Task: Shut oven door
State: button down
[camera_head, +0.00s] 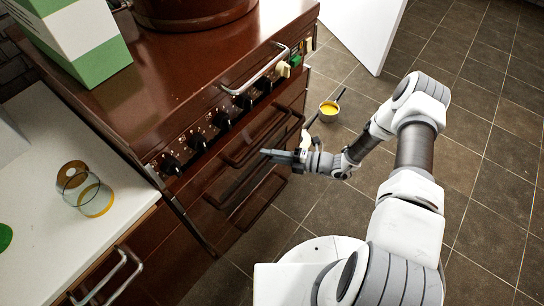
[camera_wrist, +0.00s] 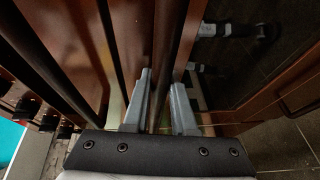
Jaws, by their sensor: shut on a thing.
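The brown oven stands along the left in the head view, and its dark-brown oven door (camera_head: 222,190) is on the front below the row of knobs. The door seems to stand partly out from the front, but its exact angle is hard to tell. My gripper (camera_head: 268,154) is at the door's front from the right. In the wrist view my gripper (camera_wrist: 163,82) has one finger on each side of a long brown bar (camera_wrist: 167,50), a handle or edge of the door; I cannot tell which. My gripper hides part of it.
Several black knobs (camera_head: 196,142) and a metal rail (camera_head: 256,70) sit above the door. A green-and-white box (camera_head: 78,38) and pot (camera_head: 190,10) stand on top. Floor to the right is mostly clear.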

jog(key=c, duration=0.7)
grip_release()
jog(key=shift+w+a+r, duration=0.1)
jog(key=shift+w+a, duration=0.05)
jog(key=shift+w, duration=0.05)
jog(key=shift+c, duration=0.2)
jog(key=p+v, duration=0.2)
jog(key=v, duration=1.5)
jog(key=shift+s, duration=0.1)
